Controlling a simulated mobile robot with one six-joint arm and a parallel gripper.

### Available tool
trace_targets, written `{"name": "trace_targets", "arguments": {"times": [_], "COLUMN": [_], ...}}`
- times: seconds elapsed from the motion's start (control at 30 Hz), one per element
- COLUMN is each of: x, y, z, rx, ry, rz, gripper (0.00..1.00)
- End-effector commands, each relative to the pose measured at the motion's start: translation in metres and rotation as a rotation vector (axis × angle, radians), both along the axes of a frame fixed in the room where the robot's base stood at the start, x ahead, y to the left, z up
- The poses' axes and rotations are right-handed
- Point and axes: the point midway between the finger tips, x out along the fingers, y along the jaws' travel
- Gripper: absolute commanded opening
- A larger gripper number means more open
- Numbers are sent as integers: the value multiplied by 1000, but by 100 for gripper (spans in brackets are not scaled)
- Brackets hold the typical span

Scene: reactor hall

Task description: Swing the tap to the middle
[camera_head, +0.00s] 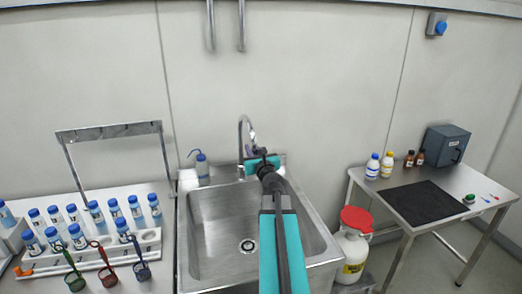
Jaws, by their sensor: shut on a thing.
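The tap (242,138) is a thin metal gooseneck that rises at the back edge of the steel sink (213,218). Its curved spout end reaches to the right, toward my gripper (256,150). My gripper is at the end of my teal and black arm, which reaches up over the right part of the basin. The jaws are shut at the spout end of the tap. The arm and the gripper body hide part of the tap's base and the exact contact.
Racks of blue-capped tubes (95,215) fill the left counter. A white drum with a red lid (354,240) stands right of the sink, beside a steel table (455,203) holding bottles and a dark box.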

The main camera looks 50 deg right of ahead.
Motion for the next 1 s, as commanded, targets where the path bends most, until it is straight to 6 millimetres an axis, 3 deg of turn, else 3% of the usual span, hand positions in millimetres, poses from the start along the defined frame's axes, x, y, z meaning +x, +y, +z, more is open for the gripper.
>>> {"name": "trace_targets", "arguments": {"times": [0.73, 0.77, 0.87, 1.0], "x": [-12, -12, -12, -12], "y": [-16, -16, -16, -16], "z": [2, 2, 2, 2], "rx": [0, 0, 0, 0], "ry": [-2, -2, -2, -2], "rz": [-30, -30, -30, -29], "gripper": [0, 19, 36, 36]}}
